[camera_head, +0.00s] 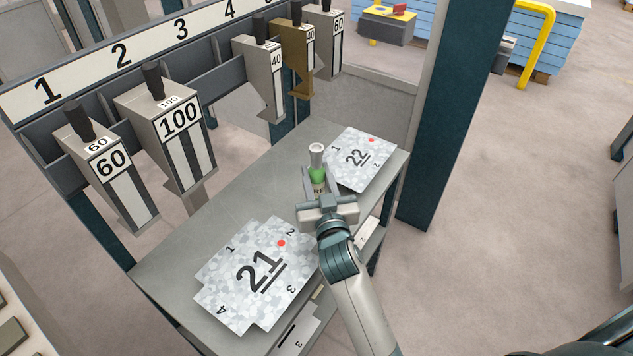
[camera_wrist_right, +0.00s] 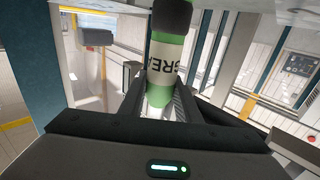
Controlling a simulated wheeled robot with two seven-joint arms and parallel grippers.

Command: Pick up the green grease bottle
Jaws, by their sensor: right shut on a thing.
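The green grease bottle (camera_head: 317,177) has a pale cap and a light label. It stands out past the fingers of my right gripper (camera_head: 317,192) in the head view, over the grey table between two numbered metal sheets. In the right wrist view the bottle (camera_wrist_right: 164,72) shows its label with the letters "GREA" between the two fingers of the right gripper (camera_wrist_right: 160,92). The right gripper is shut on the bottle. Whether its base touches the table is hidden. My left gripper is not in view.
A rack of numbered tools (camera_head: 180,125) stands along the left side. A dark post (camera_head: 440,120) rises behind the table's right corner.

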